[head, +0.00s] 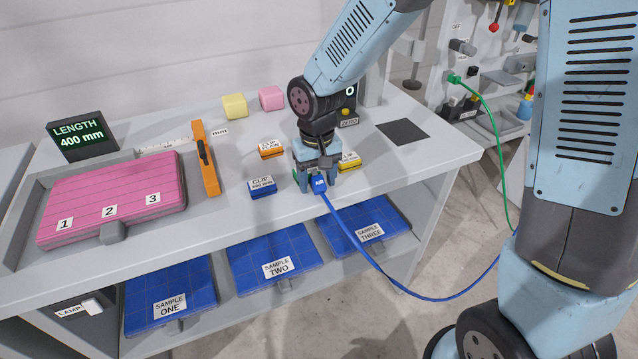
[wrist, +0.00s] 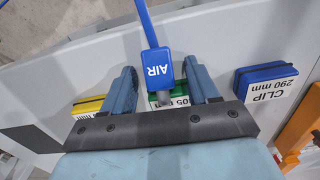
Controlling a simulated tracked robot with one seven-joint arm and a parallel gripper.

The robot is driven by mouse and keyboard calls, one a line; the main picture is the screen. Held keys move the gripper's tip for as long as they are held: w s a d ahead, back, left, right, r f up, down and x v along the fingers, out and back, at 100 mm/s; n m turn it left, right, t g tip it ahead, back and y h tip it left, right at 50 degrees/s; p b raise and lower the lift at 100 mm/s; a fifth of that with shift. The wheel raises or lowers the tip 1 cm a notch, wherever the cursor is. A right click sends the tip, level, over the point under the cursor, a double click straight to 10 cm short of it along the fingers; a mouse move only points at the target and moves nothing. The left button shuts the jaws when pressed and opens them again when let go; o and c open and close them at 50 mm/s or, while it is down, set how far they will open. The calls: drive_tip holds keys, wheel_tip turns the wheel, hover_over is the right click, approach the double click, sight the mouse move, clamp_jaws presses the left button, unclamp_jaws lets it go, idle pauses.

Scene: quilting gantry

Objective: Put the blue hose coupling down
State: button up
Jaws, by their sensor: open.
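The blue hose coupling (head: 319,184), marked AIR, is at the front edge of the worktop, with its blue hose (head: 350,237) hanging off toward the lower right. In the wrist view the coupling (wrist: 157,69) lies between the two fingers of my gripper (wrist: 160,85), with a gap on each side. My gripper (head: 317,180) is open around the coupling, pointing down at the worktop. A green clip (wrist: 180,98) shows behind the coupling, partly hidden by my gripper.
A blue clip (head: 262,187) stands left of my gripper, an orange clip (head: 271,150) behind it and a yellow clip (head: 349,163) to the right. Blue sample trays (head: 270,245) sit below the worktop. Bare worktop (head: 410,160) lies to the right.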

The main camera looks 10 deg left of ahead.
clamp_jaws()
idle(0.5)
